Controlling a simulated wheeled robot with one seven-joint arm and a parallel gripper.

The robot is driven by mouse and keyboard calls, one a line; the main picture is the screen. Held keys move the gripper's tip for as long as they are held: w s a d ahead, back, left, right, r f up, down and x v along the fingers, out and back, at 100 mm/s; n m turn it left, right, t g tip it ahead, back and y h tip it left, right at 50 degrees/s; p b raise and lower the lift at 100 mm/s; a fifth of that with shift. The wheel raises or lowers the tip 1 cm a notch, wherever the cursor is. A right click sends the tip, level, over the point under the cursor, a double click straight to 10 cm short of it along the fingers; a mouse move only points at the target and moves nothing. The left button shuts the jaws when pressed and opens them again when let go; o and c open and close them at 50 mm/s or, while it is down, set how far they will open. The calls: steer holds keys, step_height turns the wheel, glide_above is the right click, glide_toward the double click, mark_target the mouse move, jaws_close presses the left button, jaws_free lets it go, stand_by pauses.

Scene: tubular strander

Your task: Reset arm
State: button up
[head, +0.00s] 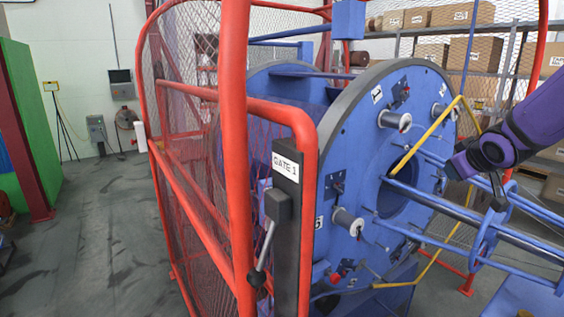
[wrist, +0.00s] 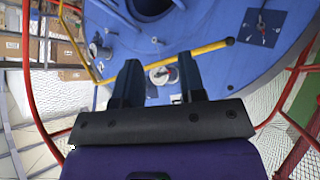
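My gripper (wrist: 159,80) is open in the wrist view, its two dark fingers apart with nothing between them. Behind the gap, a white and silver spool (wrist: 163,75) shows on the blue disc (wrist: 215,88) of the strander. In the head view my purple arm comes in from the right, with the gripper end (head: 477,181) in front of the blue disc (head: 352,130) and near a yellow bar. The fingertips are small and dark there. I cannot tell how far they are from the disc.
A red mesh guard with a gate marked GATE 1 (head: 286,166) stands in front and left of the machine. A yellow bent bar (head: 436,128) and blue rods (head: 430,205) lie close to my arm. Shelves with boxes (head: 462,52) stand behind. The floor (head: 95,220) at left is open.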

steer(key=s+a+r+m+g, duration=0.1)
steer(key=s+a, duration=0.2)
steer(key=s, duration=0.7)
steer(key=s+a+r+m+g+y, duration=0.1)
steer(key=s+a, duration=0.3)
steer(key=s, duration=0.5)
steer(key=s+a+r+m+g, duration=0.1)
steer(key=s+a+r+g, duration=0.1)
steer(key=s, duration=0.8)
steer(key=shift+s+a+m+g+y, duration=0.35)
steer(key=shift+a+g, duration=0.35)
steer(key=shift+a, duration=0.55)
